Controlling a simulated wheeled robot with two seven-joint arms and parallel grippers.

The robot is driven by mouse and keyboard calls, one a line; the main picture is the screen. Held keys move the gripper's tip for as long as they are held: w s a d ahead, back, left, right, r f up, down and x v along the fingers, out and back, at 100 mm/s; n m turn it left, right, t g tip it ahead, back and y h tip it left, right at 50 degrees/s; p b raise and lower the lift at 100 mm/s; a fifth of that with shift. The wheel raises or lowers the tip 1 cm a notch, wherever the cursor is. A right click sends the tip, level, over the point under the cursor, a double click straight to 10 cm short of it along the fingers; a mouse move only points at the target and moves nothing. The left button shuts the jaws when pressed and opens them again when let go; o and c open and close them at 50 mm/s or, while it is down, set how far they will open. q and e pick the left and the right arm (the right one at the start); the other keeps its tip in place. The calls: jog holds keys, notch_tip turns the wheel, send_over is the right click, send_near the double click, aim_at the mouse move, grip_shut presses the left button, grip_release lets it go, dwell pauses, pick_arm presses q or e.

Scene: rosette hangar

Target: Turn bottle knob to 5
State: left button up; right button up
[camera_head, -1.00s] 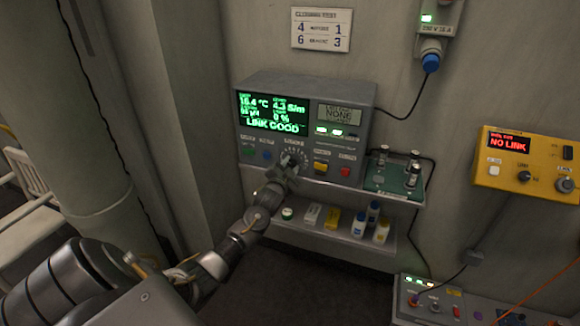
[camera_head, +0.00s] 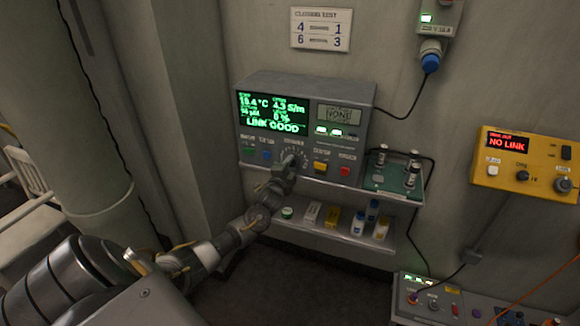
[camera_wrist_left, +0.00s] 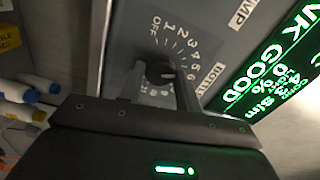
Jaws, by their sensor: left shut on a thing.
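The bottle knob (camera_head: 291,157) is a round dark knob on the front of the grey instrument box (camera_head: 352,150), inside a printed dial. In the left wrist view the knob (camera_wrist_left: 158,71) sits inside a scale reading OFF and 1 to 6, with "BOTTLE" lettering beside it. My left gripper (camera_head: 286,165) reaches in from the lower left and is shut on the knob. In the left wrist view my left gripper's fingers (camera_wrist_left: 163,85) stand on either side of it. The knob's pointer is too unclear to read. My right gripper is not in view.
The box's green screen (camera_head: 272,112) reads LINK GOOD and 0 %. Yellow and red buttons (camera_head: 345,171) sit right of the knob. A green board (camera_head: 392,182) stands at right, and small bottles (camera_head: 382,229) fill the shelf below. A yellow panel (camera_head: 525,165) reads NO LINK.

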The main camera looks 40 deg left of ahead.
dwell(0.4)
pick_arm(q)
jog(key=o, duration=1)
jog(key=b+v, duration=0.2)
jog(key=v, duration=0.8)
jog(key=shift+s+d, duration=0.25)
jog(key=shift+s, duration=0.1)
